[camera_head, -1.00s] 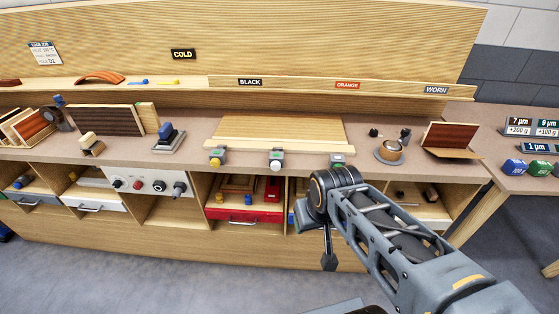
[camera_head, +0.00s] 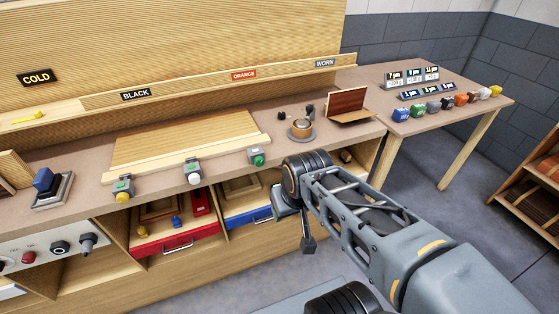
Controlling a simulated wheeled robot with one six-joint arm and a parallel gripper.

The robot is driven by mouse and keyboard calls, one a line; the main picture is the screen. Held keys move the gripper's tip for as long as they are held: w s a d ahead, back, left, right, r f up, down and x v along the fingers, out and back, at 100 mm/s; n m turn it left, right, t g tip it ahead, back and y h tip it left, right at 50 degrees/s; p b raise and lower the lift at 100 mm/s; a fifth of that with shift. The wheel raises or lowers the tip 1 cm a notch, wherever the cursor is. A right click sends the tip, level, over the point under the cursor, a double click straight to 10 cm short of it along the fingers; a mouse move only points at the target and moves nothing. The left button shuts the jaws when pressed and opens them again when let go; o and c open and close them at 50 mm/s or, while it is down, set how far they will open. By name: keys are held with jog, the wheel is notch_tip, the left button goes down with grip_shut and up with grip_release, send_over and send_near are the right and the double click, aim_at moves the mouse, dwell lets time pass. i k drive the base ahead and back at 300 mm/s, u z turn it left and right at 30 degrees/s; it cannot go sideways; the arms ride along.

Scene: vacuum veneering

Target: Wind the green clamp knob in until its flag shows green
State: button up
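The green clamp knob (camera_head: 258,160) is on the front edge of the bench, at the right end of a row of clamps along a light wooden board (camera_head: 185,140). A white-knobbed clamp (camera_head: 194,178) and a yellow-knobbed clamp (camera_head: 122,194) sit to its left. I cannot make out the state of the green clamp's flag. My gripper (camera_head: 308,244) hangs below and to the right of the green knob, in front of the bench, apart from it. Its fingers point down and are too small to tell open or shut. Nothing shows held in it.
A red drawer (camera_head: 177,244) and a blue drawer (camera_head: 248,217) sit under the bench top. A round metal pot (camera_head: 300,130) and a dark veneered panel (camera_head: 346,102) stand right of the board. A side table (camera_head: 440,112) holds several coloured blocks. Grey floor is open at right.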

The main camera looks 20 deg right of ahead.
aim_at(260, 161)
jog(key=z, duration=0.1)
jog(key=k, duration=1.05)
jog(key=u, duration=1)
jog(key=i, duration=1.15)
jog(key=z, duration=0.6)
